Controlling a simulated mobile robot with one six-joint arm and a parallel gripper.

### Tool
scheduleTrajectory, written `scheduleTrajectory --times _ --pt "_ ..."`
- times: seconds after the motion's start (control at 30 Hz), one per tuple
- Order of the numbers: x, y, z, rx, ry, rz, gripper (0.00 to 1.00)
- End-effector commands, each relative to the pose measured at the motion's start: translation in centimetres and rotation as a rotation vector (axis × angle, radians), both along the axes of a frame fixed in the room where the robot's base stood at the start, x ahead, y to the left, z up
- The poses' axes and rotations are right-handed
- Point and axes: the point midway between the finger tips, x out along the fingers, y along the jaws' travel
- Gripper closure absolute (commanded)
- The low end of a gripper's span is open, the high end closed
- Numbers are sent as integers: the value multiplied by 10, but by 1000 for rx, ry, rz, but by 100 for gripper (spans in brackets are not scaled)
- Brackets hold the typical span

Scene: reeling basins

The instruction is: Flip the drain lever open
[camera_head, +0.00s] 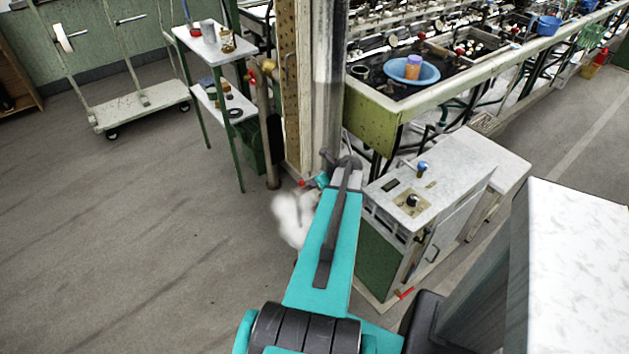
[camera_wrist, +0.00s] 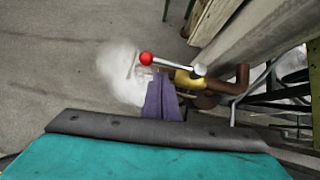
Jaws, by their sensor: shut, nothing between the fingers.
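The drain lever is a thin metal rod with a red ball knob (camera_wrist: 147,58). It runs from the knob to a grey hub above a brass valve (camera_wrist: 188,79) on a brown pipe (camera_wrist: 228,86). In the head view a small red knob (camera_head: 301,183) shows just left of my arm's end; the rest of the valve is hidden there. My gripper (camera_wrist: 162,76) has purple fingers, shut and empty. In the wrist view they appear just below the rod, between knob and hub; I cannot tell whether they touch it.
A white steam-like cloud (camera_wrist: 120,72) hangs beside the knob and also shows in the head view (camera_head: 293,217). A post (camera_head: 328,85) stands close behind. A grey-topped control cabinet (camera_head: 425,180) is at right. A small green-legged table (camera_head: 212,45) and open floor lie left.

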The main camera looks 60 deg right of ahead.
Motion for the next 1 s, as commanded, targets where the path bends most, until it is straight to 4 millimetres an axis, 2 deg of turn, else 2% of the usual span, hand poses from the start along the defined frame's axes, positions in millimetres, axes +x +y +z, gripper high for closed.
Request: scheduleTrajectory --times 0.17,0.7,1.0 --pt "-16 13 9 0 -1 0 100" --pt "-53 36 66 -1 -1 7 100" --pt "-63 41 80 1 0 8 100"
